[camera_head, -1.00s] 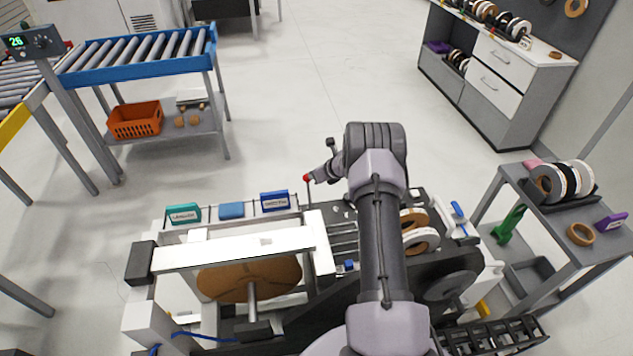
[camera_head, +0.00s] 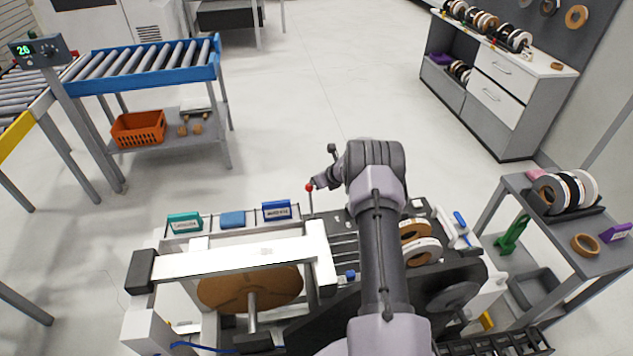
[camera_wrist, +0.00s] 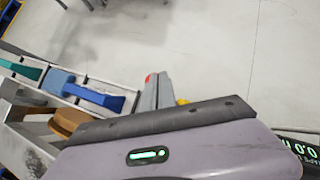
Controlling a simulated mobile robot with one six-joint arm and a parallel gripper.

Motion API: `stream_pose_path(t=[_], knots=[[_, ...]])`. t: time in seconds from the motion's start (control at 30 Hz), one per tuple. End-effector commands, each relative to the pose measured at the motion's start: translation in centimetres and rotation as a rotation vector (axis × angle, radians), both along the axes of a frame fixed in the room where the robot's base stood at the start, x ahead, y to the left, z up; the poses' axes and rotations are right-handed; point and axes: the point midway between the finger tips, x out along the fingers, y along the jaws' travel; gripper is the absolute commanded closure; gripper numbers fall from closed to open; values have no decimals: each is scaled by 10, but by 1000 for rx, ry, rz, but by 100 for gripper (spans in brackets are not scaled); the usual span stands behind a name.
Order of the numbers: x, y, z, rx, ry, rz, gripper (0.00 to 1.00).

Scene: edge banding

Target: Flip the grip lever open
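A lever with a red ball knob (camera_head: 309,188) on a thin upright rod stands at the back of the edge-banding machine in the head view; I take it to be the grip lever. My gripper (camera_head: 321,183) is just right of the knob at about its height. In the wrist view my gripper (camera_wrist: 157,92) shows two grey fingers side by side with no clear gap, so it looks shut. A bit of red (camera_wrist: 149,77) shows at the fingers' edge. I cannot tell whether they touch the knob. The rod is hidden in the wrist view.
A white beam (camera_head: 230,258) crosses above a brown roll (camera_head: 225,288). A grey cart (camera_head: 590,262) stands right.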

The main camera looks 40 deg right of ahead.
Motion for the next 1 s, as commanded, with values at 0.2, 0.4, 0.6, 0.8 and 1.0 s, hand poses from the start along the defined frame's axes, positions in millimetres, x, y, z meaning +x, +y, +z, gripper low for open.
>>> stream_pose_path(t=[0.2, 0.4, 0.6, 0.8, 1.0], knots=[[-10, -8, 47, -2, -3, 5, 100], [-20, -13, 82, -2, -2, 12, 100], [-24, -16, 93, 0, -1, 15, 100], [-24, -16, 93, -1, -1, 16, 100], [-24, -16, 93, -1, -1, 16, 100]])
